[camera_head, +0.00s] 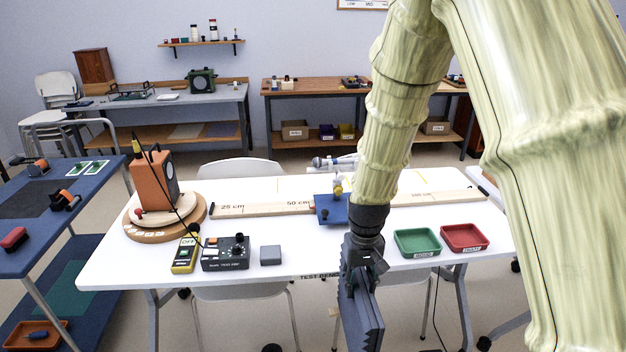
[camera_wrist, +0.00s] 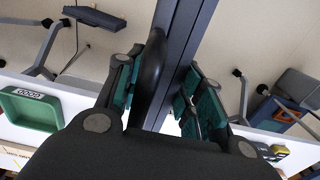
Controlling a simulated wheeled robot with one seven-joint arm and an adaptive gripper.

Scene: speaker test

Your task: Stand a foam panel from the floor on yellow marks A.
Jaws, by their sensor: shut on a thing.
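My gripper (camera_head: 362,262) is in front of the white table's near edge, pointing down. It is shut on a dark grey foam panel (camera_head: 360,318) that hangs below it, upright and edge-on, partly out of the picture at the bottom. In the wrist view the panel (camera_wrist: 184,45) runs between the two green-padded fingers (camera_wrist: 160,100). Thin yellow marks (camera_head: 422,181) show on the far part of the white table (camera_head: 330,262); their letters cannot be read.
Green (camera_head: 417,241) and red (camera_head: 464,237) trays stand near the table's right front. A rail (camera_head: 255,210), an orange speaker (camera_head: 152,186) on a round base, a yellow meter (camera_head: 186,254) and a black control box (camera_head: 226,252) occupy the left. A dark slab (camera_wrist: 95,18) lies on the floor.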

